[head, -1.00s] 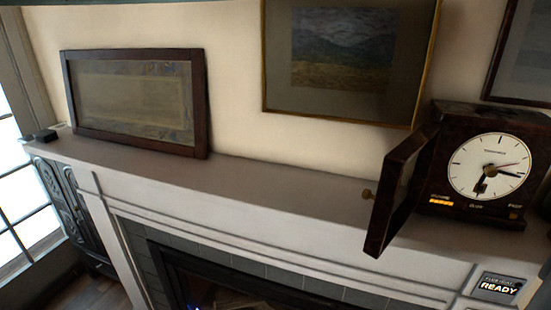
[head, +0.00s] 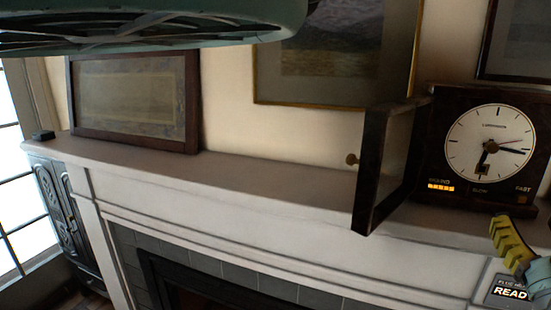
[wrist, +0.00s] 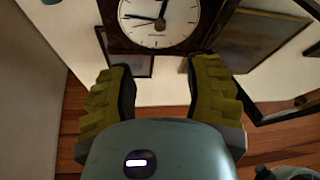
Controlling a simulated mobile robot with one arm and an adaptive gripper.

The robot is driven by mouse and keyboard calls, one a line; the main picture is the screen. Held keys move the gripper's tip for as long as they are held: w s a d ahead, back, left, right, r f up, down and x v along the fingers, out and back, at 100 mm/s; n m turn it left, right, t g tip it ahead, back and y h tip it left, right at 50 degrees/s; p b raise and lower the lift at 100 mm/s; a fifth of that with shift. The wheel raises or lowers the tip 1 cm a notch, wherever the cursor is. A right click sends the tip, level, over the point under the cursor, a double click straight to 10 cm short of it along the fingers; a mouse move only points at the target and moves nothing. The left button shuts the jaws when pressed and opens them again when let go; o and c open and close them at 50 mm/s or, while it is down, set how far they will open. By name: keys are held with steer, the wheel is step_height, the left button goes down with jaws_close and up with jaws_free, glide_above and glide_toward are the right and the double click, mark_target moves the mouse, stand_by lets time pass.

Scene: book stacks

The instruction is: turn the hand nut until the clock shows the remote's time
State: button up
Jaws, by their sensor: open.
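The clock (head: 443,122) is a dark case with a round white dial (head: 478,160) on the right of the mantel. Its glazed door (head: 396,160) stands swung open to the left. One black hand points right, near 3; another points down, a little past 6. A thin red hand also points right. In the wrist view the dial (wrist: 165,35) appears upside down beyond my gripper (wrist: 161,78), which is open and empty. One yellow finger shows below the clock in the head view. I see no remote.
The mantel shelf (head: 270,180) is clear left of the door. A framed picture (head: 135,100) leans at its left, near a small black box (head: 43,135). A panel reading READY (head: 508,293) is below the clock. The open door juts out over the shelf's front edge.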

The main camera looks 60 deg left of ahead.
mark_target(494, 150)
steer(key=b+x, duration=0.1)
steer(key=x, duration=1.2)
steer(key=shift+a+r+b, duration=0.1)
steer(key=shift+r+b, duration=0.1)
steer(key=shift+b, duration=0.15)
steer(key=shift+p+x, duration=0.5)
steer(key=shift+x, duration=0.55)
steer(key=shift+w+f, duration=0.1)
steer(key=shift+o, duration=0.5)
jaws_close()
